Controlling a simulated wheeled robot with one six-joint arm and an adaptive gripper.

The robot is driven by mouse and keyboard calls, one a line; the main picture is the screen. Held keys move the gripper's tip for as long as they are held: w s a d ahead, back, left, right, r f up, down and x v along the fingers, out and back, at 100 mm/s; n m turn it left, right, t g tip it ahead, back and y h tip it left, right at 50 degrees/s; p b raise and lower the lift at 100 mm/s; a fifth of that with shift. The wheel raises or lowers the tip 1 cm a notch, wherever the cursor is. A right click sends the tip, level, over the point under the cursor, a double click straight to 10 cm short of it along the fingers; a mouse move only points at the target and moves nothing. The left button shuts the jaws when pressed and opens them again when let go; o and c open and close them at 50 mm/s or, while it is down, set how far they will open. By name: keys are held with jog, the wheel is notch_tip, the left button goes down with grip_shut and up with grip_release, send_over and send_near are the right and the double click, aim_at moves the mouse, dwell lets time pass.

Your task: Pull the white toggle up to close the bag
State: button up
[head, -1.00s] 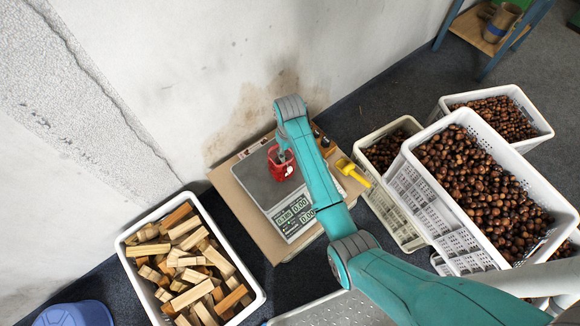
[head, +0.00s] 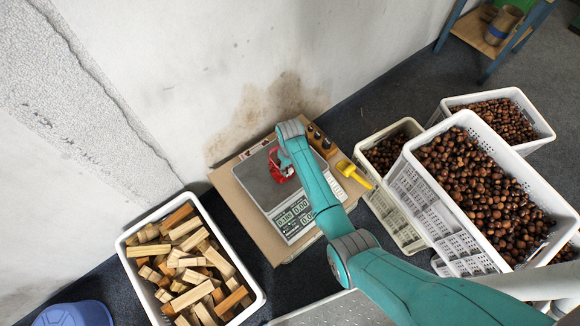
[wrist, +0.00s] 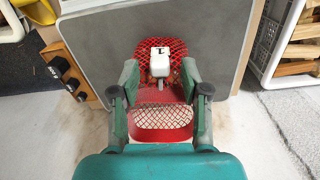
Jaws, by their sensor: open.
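The red mesh bag (head: 278,166) sits on the grey plate of the scale (head: 256,180), mostly covered by my arm in the head view. In the wrist view the bag (wrist: 160,118) is spread below my gripper, with the white toggle (wrist: 160,62) at its upper middle. The toggle bears a dark mark and a short grey piece shows below it. My gripper (wrist: 160,82) is open, one finger on each side of the toggle, with a gap to it on both sides. I cannot tell the height between fingertips and toggle.
The scale stands on a cardboard-coloured board (head: 232,208) against the stained wall. A yellow scoop (head: 352,174) and dark-topped weights (head: 318,138) lie to its right. A crate of wood blocks (head: 128,262) stands left; chestnut crates (head: 408,190) stand right.

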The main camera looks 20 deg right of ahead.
jog(key=shift+c, duration=0.3)
grip_shut()
jog(key=shift+r, duration=0.35)
notch_tip(320, 180, up, 4)
jog(key=shift+r, duration=0.1)
jog(key=shift+o, duration=0.3)
grip_release()
